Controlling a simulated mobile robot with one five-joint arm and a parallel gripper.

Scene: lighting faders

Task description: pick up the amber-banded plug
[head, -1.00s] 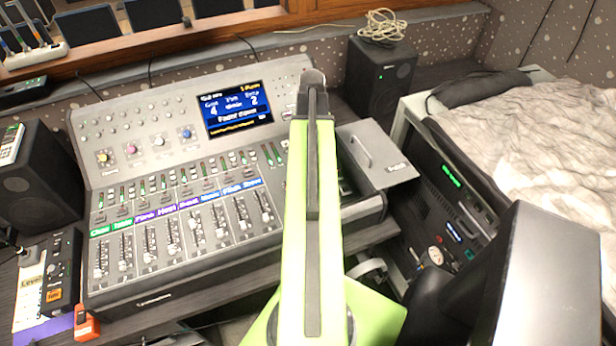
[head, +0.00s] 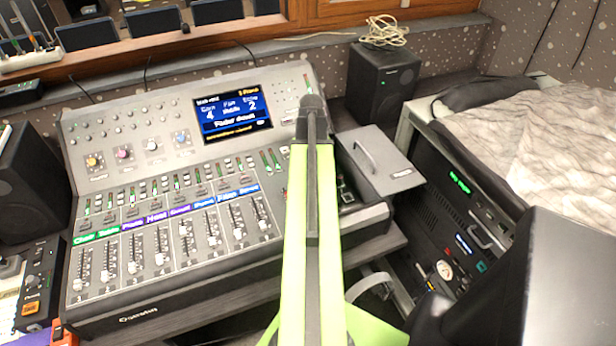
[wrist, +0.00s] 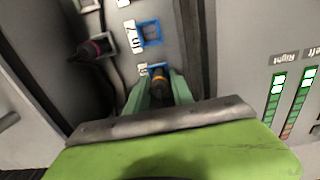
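The amber-banded plug (wrist: 160,86) is in the wrist view, a dark short body with an amber ring, at a blue-rimmed socket (wrist: 157,68) on a grey panel. My gripper (wrist: 160,92) has its two green fingers on either side of the plug. Any gap between the fingers and the plug is too small to make out, so I cannot tell if they grip it. In the head view my green arm hides the gripper and the plug.
A dark plug with a reddish band (wrist: 97,47) is to the left in the wrist view, near another blue-rimmed socket (wrist: 150,33). In the head view the fader console (head: 165,290) lies left of my arm; a grey-lidded box (head: 385,160) and a rack (head: 440,220) lie right.

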